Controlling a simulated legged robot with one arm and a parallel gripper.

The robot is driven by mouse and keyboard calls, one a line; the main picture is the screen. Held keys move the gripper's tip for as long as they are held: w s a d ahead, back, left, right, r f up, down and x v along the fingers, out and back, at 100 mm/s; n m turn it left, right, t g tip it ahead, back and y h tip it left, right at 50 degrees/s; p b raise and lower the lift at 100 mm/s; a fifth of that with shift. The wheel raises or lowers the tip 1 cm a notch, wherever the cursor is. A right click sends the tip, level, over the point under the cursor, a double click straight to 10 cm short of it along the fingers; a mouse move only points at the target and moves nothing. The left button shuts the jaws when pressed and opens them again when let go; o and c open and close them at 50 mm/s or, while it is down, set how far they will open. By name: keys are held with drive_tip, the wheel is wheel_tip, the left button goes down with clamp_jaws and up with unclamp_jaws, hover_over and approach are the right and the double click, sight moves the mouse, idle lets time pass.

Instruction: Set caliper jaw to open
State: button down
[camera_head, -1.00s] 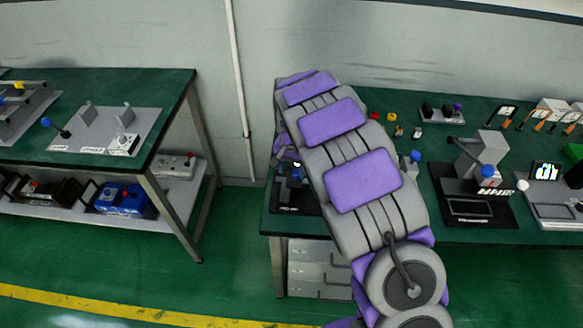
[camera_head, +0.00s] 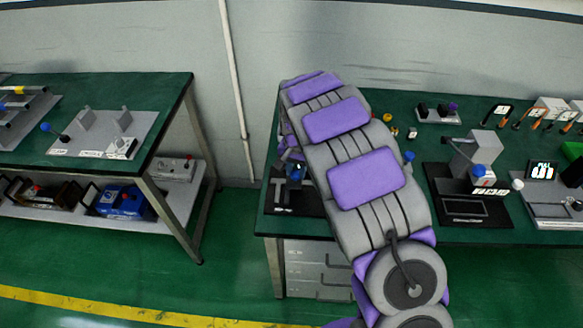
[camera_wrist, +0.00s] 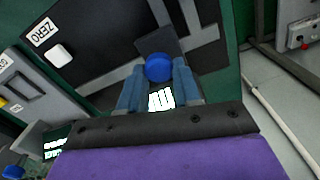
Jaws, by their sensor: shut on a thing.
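The caliper is a grey tool with jaw bars (camera_wrist: 204,54) on a black base board (camera_wrist: 100,35) in the wrist view. A round blue knob (camera_wrist: 159,67) sits on it, beside a lit display (camera_wrist: 161,99). My gripper (camera_wrist: 158,78) has its two blue fingers on either side of the knob and is shut on it. In the head view the caliper (camera_head: 281,194) lies at the near left corner of the right bench, with the blue knob (camera_head: 296,172) partly hidden by my arm. The jaw gap cannot be read clearly.
A white button (camera_wrist: 59,55) with a ZERO label is on the board. A black-based grey device (camera_head: 467,205) with a blue ball stands right of my arm on the green bench (camera_head: 390,100). Another bench (camera_head: 155,82) is at left, with open floor between.

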drive_tip(key=d, duration=0.2)
drive_tip(key=d+p, duration=0.1)
drive_tip(key=d, duration=0.1)
drive_tip(key=shift+s+d+f, duration=0.1)
drive_tip(key=shift+s+d, duration=0.1)
drive_tip(key=shift+d, duration=0.2)
drive_tip(key=c, duration=1.3)
unclamp_jaws()
drive_tip(key=o, duration=0.5)
drive_tip(key=shift+d, duration=0.15)
drive_tip(key=shift+w+r+p, duration=0.1)
drive_tip(key=shift+r+p, duration=0.15)
drive_tip(key=shift+p, duration=0.05)
wheel_tip(320, 180, up, 17)
drive_tip(key=p, duration=0.3)
